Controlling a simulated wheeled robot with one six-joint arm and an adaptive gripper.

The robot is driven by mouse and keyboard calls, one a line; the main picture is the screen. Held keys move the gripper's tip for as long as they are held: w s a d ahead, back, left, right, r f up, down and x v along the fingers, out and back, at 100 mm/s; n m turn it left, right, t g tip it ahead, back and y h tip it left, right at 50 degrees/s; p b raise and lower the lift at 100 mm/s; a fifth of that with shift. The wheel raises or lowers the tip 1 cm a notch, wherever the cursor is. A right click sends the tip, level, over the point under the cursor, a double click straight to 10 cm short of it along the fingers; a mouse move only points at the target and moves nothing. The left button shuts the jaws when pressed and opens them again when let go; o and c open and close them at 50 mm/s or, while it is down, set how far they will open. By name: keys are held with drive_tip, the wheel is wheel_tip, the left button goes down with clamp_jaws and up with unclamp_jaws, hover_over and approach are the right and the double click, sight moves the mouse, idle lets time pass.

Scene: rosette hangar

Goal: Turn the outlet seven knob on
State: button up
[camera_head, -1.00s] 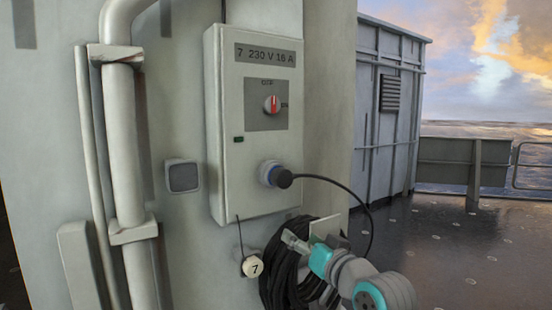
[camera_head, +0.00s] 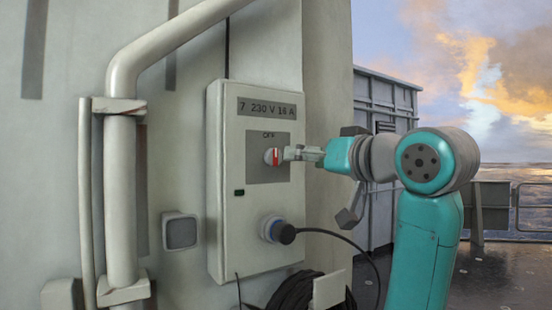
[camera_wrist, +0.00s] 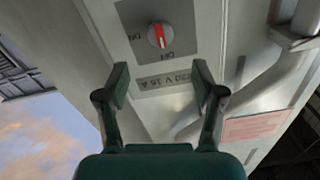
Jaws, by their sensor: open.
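The outlet seven box (camera_head: 222,215) is a pale grey cabinet on the wall, labelled "7 230 V 16 A" (camera_head: 270,107). Its knob (camera_head: 273,156) is round and white with a red bar, on a dark grey plate. The bar stands upright, in line with the OFF mark. In the wrist view the knob (camera_wrist: 159,36) appears beyond the fingertips, upside down, with its bar toward OFF. My gripper (camera_head: 289,154) is at the knob's right side in the head view. In the wrist view my gripper (camera_wrist: 161,80) is open and empty, with the fingers apart.
A blue socket with a black plug (camera_head: 284,233) sits below the knob, its cable running right. A coiled black cable (camera_head: 290,292) hangs beneath the box. A thick pipe (camera_head: 121,200) and a small square fitting (camera_head: 181,231) are on the left.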

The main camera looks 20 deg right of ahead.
sight(275, 158)
drive_tip(key=x, duration=1)
drive_tip(key=shift+w+a, duration=0.15)
drive_tip(key=shift+w, duration=0.2)
drive_tip(key=shift+c, duration=0.3)
drive_tip(key=c, duration=1.1)
